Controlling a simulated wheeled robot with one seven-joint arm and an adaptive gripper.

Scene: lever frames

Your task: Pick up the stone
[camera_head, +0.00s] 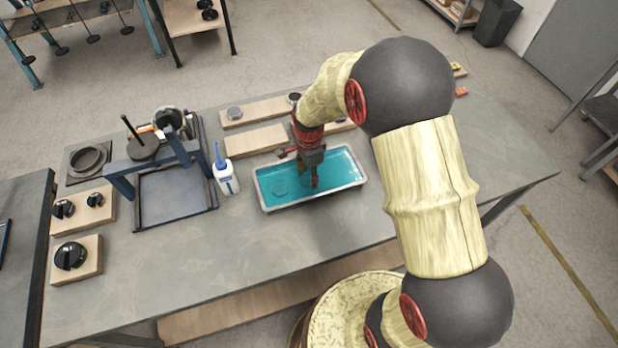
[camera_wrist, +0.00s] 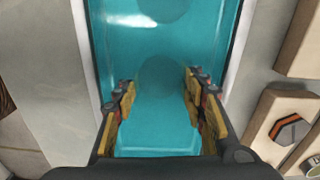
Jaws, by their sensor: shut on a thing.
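A shallow tray with a pale rim (camera_head: 362,181) and a teal inside stands on the workbench; its rim also shows in the wrist view (camera_wrist: 240,50). My gripper (camera_head: 315,186) points down into the tray, right of its middle. In the wrist view its two yellow-padded fingers (camera_wrist: 162,98) stand apart, on either side of a faint, rounded teal patch, and are shut on it. I take this patch as the stone (camera_wrist: 165,80); its outline barely stands out from the teal. Another round teal shape (camera_head: 280,187) lies in the left part of the tray.
A white bottle with a blue nozzle (camera_head: 225,172) stands just left of the tray. A dark metal frame (camera_head: 165,195) is farther left, with knob boards (camera_head: 76,258) beyond it. Wooden boards (camera_head: 256,140) lie behind the tray. The bench front is clear.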

